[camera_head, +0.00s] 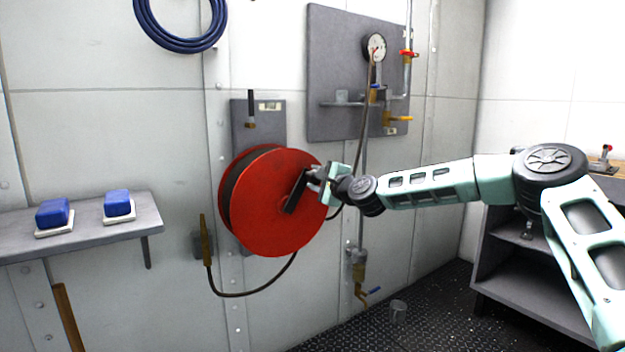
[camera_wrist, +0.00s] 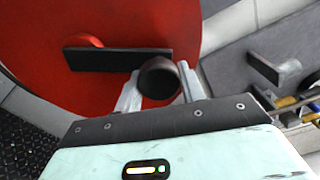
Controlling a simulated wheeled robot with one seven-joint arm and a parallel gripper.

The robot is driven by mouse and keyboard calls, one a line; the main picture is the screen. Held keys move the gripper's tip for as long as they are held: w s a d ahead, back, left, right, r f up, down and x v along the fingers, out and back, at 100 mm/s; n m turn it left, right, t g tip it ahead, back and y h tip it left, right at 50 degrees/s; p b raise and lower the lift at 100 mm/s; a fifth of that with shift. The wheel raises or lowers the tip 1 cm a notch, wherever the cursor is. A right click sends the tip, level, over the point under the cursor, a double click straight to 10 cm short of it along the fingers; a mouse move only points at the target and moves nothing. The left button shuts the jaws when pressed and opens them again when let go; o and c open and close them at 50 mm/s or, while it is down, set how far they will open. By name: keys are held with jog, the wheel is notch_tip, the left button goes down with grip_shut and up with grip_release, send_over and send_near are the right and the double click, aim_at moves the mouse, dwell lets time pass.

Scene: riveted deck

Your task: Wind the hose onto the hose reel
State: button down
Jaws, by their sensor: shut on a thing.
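The red hose reel (camera_head: 270,225) is mounted on the wall in the middle of the head view; its red face (camera_wrist: 120,20) fills the upper left of the wrist view. A dark crank arm (camera_head: 296,190) runs from the reel's hub to a round dark knob (camera_wrist: 158,77). My gripper (camera_head: 325,180) is shut on this crank knob, with a finger on each side of it in the wrist view (camera_wrist: 158,85). The dark hose (camera_head: 235,295) hangs from the reel in a loop and ends in a brass nozzle (camera_head: 206,240) at the left.
A grey panel with a pressure gauge (camera_head: 374,46), pipes and valves is above right of the reel. A shelf (camera_head: 90,232) with two blue-topped blocks is at left. A blue coil (camera_head: 180,45) hangs above.

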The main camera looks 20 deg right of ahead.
jog(key=shift+w+d+f, duration=0.1)
jog(key=shift+d+f, duration=0.15)
jog(key=shift+d, duration=0.1)
jog(key=c, duration=0.9)
grip_release()
jog(key=shift+a, duration=0.1)
